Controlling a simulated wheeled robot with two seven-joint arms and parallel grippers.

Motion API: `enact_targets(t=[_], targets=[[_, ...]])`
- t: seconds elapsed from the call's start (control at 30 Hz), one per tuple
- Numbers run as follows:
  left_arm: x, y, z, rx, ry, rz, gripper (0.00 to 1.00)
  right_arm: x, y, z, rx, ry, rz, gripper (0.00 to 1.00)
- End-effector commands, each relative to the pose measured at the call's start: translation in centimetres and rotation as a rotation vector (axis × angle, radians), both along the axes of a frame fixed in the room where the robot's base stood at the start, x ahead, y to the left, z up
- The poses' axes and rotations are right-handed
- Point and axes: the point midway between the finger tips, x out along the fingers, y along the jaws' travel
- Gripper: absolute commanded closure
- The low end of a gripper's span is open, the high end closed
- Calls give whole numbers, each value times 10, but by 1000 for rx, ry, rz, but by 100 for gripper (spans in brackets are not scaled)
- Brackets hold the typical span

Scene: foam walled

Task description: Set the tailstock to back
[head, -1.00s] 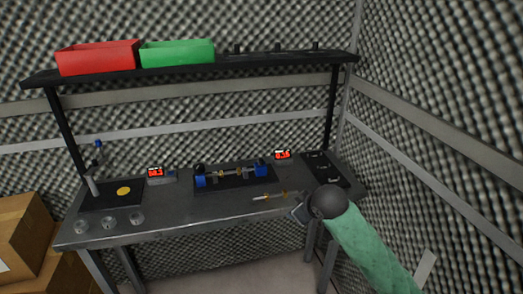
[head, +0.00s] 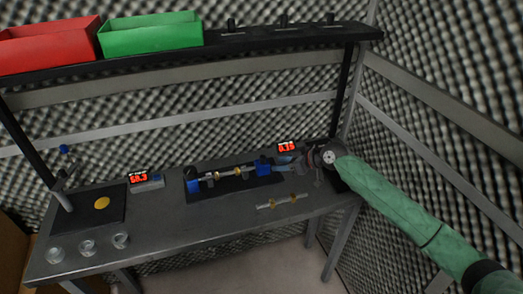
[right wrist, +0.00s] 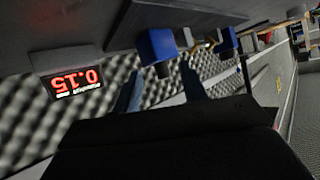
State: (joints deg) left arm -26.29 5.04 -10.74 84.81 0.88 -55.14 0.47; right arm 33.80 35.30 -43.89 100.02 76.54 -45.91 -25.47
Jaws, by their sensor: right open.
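The fixture has a blue block at each end of a black base (head: 232,181). The right blue block, apparently the tailstock (head: 263,166), also shows in the right wrist view (right wrist: 155,45) with a dark knob on its near side. The left blue block (head: 193,184) stands at the other end. A shaft with gold rings (head: 225,173) lies between them. My right gripper (head: 287,168) is just right of the tailstock. In the right wrist view its two fingers (right wrist: 160,90) are apart, with the block and knob ahead of them; contact cannot be told. My left gripper is out of view.
A red-digit display (head: 288,148) stands behind my right gripper; another (head: 146,180) is left of the fixture. A second ringed shaft (head: 283,201) lies in front. Clear dishes (head: 88,247) stand front left. A shelf (head: 215,46) with red and green bins runs above.

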Motion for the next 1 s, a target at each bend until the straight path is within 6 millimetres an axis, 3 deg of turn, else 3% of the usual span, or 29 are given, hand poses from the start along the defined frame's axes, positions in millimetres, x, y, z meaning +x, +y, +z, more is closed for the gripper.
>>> enact_targets(t=[0.27,0.47,1.0], targets=[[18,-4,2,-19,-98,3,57,10,7,21,71,-142,8,57],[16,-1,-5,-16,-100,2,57,14,14,19,62,-153,16,57],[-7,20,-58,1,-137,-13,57,39,63,-4,62,-152,16,57]])
